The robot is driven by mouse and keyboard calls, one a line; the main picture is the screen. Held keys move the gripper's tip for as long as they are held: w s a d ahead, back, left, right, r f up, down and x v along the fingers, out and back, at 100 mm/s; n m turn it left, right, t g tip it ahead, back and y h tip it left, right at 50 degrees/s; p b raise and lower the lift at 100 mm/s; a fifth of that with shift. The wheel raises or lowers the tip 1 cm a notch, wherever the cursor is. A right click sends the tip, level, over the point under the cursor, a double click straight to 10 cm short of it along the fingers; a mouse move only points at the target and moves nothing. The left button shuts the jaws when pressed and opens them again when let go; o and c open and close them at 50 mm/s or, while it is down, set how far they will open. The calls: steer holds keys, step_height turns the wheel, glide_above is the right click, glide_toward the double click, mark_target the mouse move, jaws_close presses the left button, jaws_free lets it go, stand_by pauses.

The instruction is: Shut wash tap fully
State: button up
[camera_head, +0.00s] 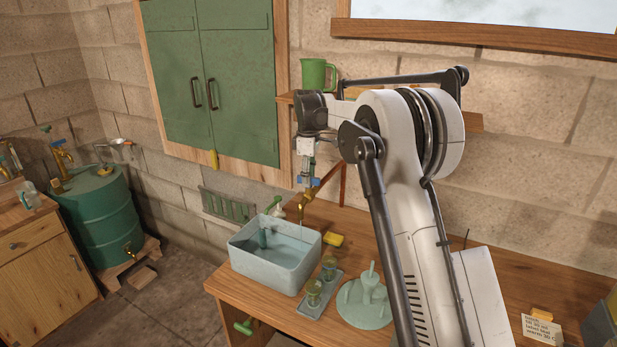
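The wash tap (305,200) is brass with a blue handle (327,176), and stands at the back right corner of the pale wash basin (242,262) on the wooden bench. My gripper (306,180) points down right at the tap's top, beside the blue handle. It is too small and overlapped to tell whether the fingers touch the handle or are open or shut. The handle slants up to the right. Whether water runs from the spout is unclear. The basin has a bluish inside with a green object (263,238) in it.
A green mug (316,74) stands on the shelf above. A green cabinet (235,80) hangs left. My arm covers the bench's middle.

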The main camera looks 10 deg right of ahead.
jaws_close()
steer(key=shift+f+m+b, duration=0.1)
steer(key=shift+m+b, duration=0.55)
steer(key=shift+m, duration=0.15)
steer(key=shift+m+b, duration=0.3)
steer(key=shift+m, duration=0.4)
jaws_free()
step_height(320, 180, up, 12)
